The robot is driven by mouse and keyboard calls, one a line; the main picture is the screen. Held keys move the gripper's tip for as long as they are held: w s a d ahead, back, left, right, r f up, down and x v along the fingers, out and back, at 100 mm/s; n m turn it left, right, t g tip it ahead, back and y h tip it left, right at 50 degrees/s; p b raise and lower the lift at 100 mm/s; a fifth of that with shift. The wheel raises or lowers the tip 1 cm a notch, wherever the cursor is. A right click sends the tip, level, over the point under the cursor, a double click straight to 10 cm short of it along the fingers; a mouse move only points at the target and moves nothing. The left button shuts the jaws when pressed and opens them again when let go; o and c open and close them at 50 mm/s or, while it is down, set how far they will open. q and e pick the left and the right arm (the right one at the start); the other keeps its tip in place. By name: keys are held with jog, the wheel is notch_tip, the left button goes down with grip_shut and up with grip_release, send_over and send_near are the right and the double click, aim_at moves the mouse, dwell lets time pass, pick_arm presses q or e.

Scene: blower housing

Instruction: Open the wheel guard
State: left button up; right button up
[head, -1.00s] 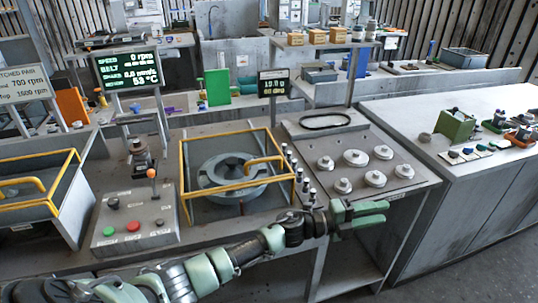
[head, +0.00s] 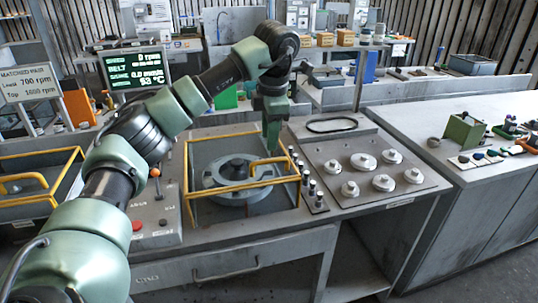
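The wheel guard (head: 240,187), a yellow-framed cover with a yellow handle (head: 262,161), lies down over a square well in the bench. Below it sits a round grey wheel (head: 215,184) with a dark hub. My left gripper (head: 272,147) points down at the guard's back right, by the handle. Its fingers overlap in this view, so I cannot tell their gap or whether they touch the handle. My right gripper is out of view.
Several small posts (head: 300,172) line the guard's right side, beside a panel with several round knobs (head: 363,161). A control box with a red button (head: 137,226) stands left, partly behind my arm. A screen (head: 133,70) stands behind.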

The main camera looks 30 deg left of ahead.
aim_at(269, 161)
pick_arm(q)
jog(key=p+x, duration=0.1)
jog(key=x, duration=0.6)
jog(key=shift+d, duration=0.15)
grip_shut()
dwell(1.2)
